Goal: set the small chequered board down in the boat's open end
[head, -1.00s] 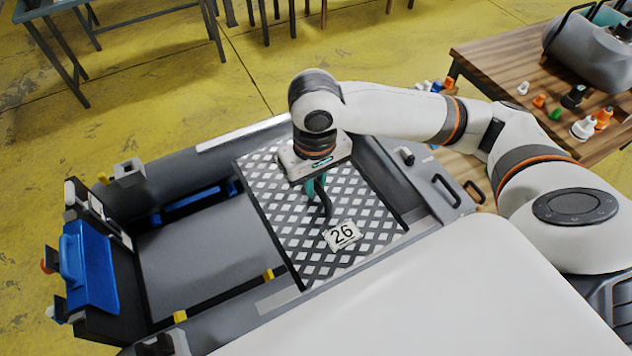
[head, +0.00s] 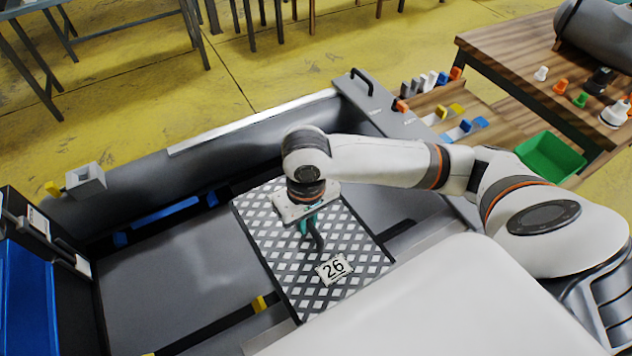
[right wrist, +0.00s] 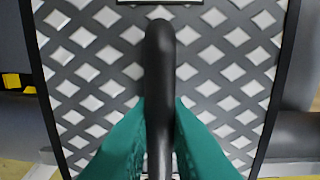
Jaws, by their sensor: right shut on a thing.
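The small chequered board (head: 277,232), dark with pale diamonds and a "26" label (head: 334,268), is over the boat's floor. My right gripper (head: 308,224) is shut on the board's dark curved handle (head: 318,240); the right wrist view shows both teal fingers on either side of the handle (right wrist: 159,60). The grey boat (head: 130,195) lies below, its bare floor (head: 190,275) left of the board and more grey inside (head: 370,185) to its right. I cannot tell whether the board touches the boat. My left gripper is not in view.
A blue box-like part (head: 28,300) stands at the boat's left end. A wooden table (head: 500,55) with small coloured pieces and a green bin (head: 550,157) are at the right.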

